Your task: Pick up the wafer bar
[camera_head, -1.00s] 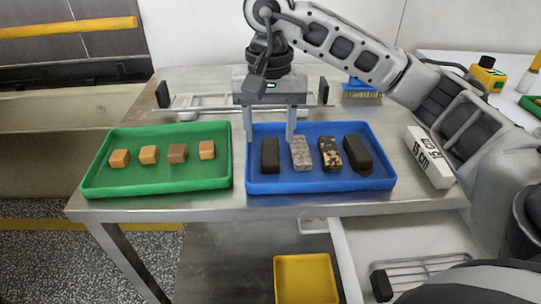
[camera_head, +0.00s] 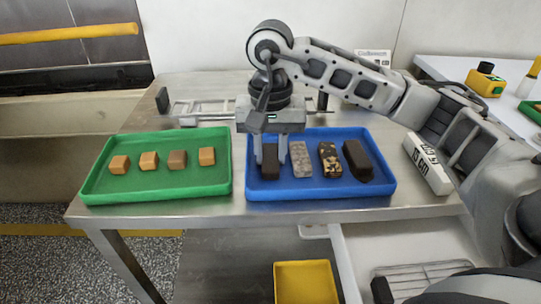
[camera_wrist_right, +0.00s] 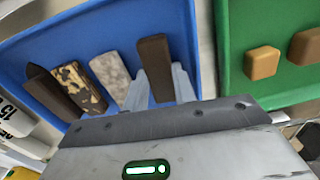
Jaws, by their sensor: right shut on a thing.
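The wafer bar, a plain dark brown block (camera_head: 270,168), is at the left end of the row of bars in the blue tray (camera_head: 320,190). It also shows in the right wrist view (camera_wrist_right: 155,62). My right gripper (camera_head: 270,158) reaches down over it, with one finger on each long side, shut on it. The bar appears to be at the tray floor; whether it is lifted at all I cannot tell. The fingers hide part of its sides. My left gripper is not in view.
A grey speckled bar (camera_head: 301,160) lies close to the right of the gripper, then a dark bar with golden pieces (camera_head: 330,160) and another dark bar (camera_head: 357,161). A green tray (camera_head: 155,190) with several caramel cubes stands left. A white box (camera_head: 427,165) lies right.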

